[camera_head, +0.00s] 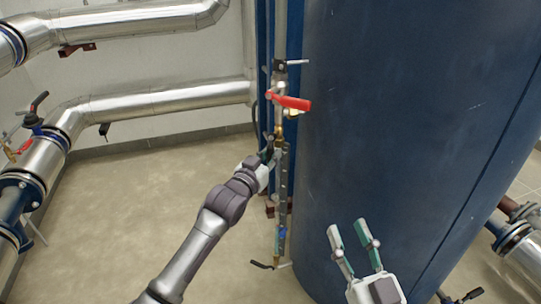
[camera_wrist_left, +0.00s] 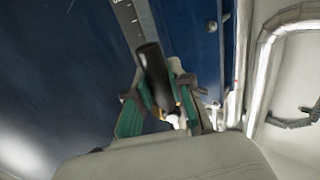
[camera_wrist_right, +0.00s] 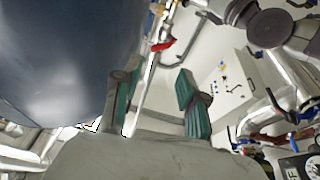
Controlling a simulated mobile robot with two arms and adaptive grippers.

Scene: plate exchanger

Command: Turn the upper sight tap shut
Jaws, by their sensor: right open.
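The upper sight tap (camera_head: 279,131) is a brass fitting at the top of the upright sight gauge, beside the large blue tank. Its black lever (camera_wrist_left: 153,70) shows between my left fingers in the left wrist view, with brass (camera_wrist_left: 178,106) just behind it. My left gripper (camera_head: 269,153) is at this tap; its green pads (camera_wrist_left: 158,90) lie close on both sides of the lever and appear shut on it. In the head view the arm hides most of the lever. My right gripper (camera_head: 354,238) is open and empty in front of the tank.
A red lever (camera_head: 290,102) sits on the pipe just above the tap. The lower sight tap's black lever (camera_head: 261,265) is near the floor. The blue tank (camera_head: 400,110) stands close on the right. Silver pipes (camera_head: 150,100) run along the left wall; the floor between is clear.

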